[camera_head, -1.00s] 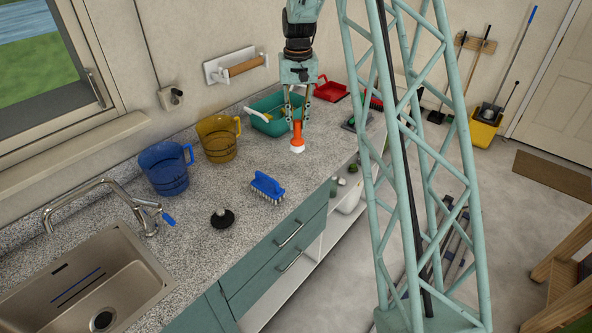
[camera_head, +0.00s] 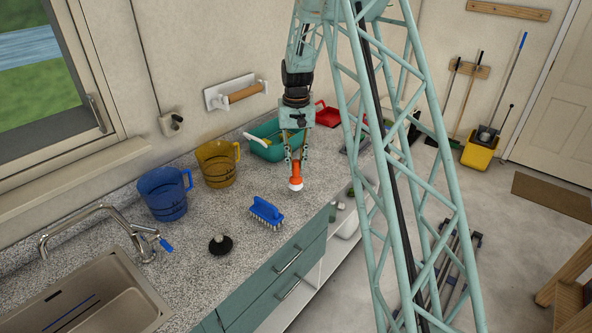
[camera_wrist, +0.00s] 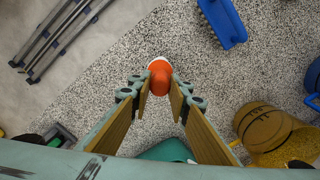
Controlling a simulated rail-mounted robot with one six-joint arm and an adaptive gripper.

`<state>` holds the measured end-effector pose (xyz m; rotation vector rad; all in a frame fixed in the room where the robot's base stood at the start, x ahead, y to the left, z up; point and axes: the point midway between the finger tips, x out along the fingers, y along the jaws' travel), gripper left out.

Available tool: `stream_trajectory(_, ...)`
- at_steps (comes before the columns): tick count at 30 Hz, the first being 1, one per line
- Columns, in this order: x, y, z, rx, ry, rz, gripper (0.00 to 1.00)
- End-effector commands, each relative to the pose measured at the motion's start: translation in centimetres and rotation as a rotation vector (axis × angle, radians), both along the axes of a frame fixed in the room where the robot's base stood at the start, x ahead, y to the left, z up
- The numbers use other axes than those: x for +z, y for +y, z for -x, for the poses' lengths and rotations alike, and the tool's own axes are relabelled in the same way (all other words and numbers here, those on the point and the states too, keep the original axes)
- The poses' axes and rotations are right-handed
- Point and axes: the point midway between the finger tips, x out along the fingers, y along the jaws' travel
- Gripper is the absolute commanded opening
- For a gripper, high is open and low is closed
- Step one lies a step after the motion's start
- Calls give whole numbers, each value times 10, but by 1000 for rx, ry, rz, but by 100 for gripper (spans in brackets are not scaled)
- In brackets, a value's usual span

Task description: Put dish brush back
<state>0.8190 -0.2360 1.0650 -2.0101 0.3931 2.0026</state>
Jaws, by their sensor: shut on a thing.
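My gripper (camera_head: 296,161) points down over the right part of the speckled counter, shut on an orange brush (camera_head: 297,171) with a white rounded end pointing down. In the wrist view the orange brush (camera_wrist: 160,78) sits between the fingertips. In the head view its white end appears close to the counter; I cannot tell if it touches. A teal tub (camera_head: 267,150) stands behind, near the wall, with a white-handled thing and something yellow in it. A blue scrub brush (camera_head: 266,212) lies on the counter to the front left.
A blue jug (camera_head: 165,193) and a yellow jug (camera_head: 217,164) stand along the wall. A black round stopper (camera_head: 220,245) lies near the sink (camera_head: 105,290). A red tray (camera_head: 328,114) is at the far end. My lattice column hides part of the counter's right side.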

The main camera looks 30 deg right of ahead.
Motion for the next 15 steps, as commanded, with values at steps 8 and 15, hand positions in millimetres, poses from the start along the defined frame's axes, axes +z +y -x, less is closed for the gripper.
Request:
stream_trajectory(8, -5, 0, 0, 0, 0, 0, 0)
stream_trajectory(15, -28, 0, 0, 0, 1, 0, 0)
